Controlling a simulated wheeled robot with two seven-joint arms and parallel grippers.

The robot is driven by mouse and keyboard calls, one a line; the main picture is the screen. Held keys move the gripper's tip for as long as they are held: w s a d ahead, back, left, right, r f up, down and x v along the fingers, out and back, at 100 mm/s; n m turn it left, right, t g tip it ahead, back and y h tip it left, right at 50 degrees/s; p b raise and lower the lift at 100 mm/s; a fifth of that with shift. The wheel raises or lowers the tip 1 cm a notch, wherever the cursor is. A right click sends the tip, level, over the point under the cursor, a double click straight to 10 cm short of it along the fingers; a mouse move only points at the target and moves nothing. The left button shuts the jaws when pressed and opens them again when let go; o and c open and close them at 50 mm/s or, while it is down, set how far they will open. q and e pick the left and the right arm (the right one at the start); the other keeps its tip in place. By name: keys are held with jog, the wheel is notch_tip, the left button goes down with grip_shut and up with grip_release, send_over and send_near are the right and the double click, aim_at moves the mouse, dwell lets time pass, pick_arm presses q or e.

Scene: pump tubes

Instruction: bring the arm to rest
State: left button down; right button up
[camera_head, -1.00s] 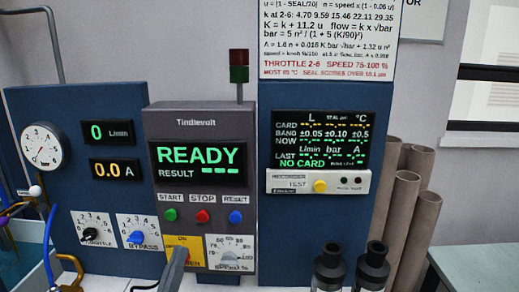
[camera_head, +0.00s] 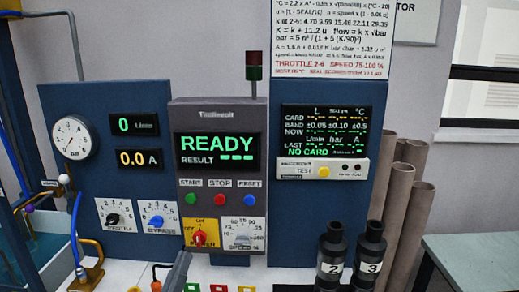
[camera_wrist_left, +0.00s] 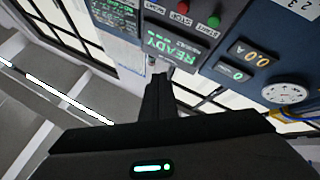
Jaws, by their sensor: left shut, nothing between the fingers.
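My left gripper (camera_head: 180,268) shows as a dark grey finger at the bottom of the head view, below and left of the yellow power switch panel (camera_head: 188,226). In the left wrist view my left gripper (camera_wrist_left: 158,92) is shut, with its fingers together and nothing between them. It points toward the grey control box, whose screen (camera_wrist_left: 172,48) reads READY. The red knob (camera_head: 200,238) on the yellow panel is uncovered and apart from the gripper. My right gripper is not in view.
The control box (camera_head: 217,118) has start, stop and reset buttons. Black bottles labelled 2 (camera_head: 331,262) and 3 (camera_head: 370,262) stand at the lower right, before brown tubes (camera_head: 412,210).

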pick_arm(q)
jog(key=s+d+f+m+g+y, duration=0.15)
jog(key=f+g, duration=0.25)
jog(key=f, duration=0.4)
jog(key=s+f+g+y, duration=0.1)
jog(key=s+f+g, duration=0.2)
jog(key=f, duration=0.4)
jog(key=s+d+f+m+g+y, duration=0.15)
jog(key=f+g, duration=0.25)
jog(key=f, duration=0.4)
jog(key=s+a+f+n+g+y, duration=0.1)
jog(key=s+a+f+g+y, duration=0.15)
jog(key=s+f, duration=0.4)
jog(key=s+a+f+g+y, duration=0.1)
jog(key=s+a+f+g, duration=0.25)
jog(key=s, duration=0.55)
jog(key=s+a+f+n+g+y, duration=0.1)
jog(key=s+a+f+g+y, duration=0.2)
jog(key=s, duration=0.4)
notch_tip(320, 180, down, 28)
jog(key=s+g+h, duration=0.1)
jog(key=g, duration=0.1)
jog(key=s+a+f+g, duration=0.1)
jog(key=s+a+f, duration=0.2)
jog(key=s+f, duration=1.5)
jog(key=shift+s+a+f+m, duration=0.2)
jog(key=shift+m, duration=0.2)
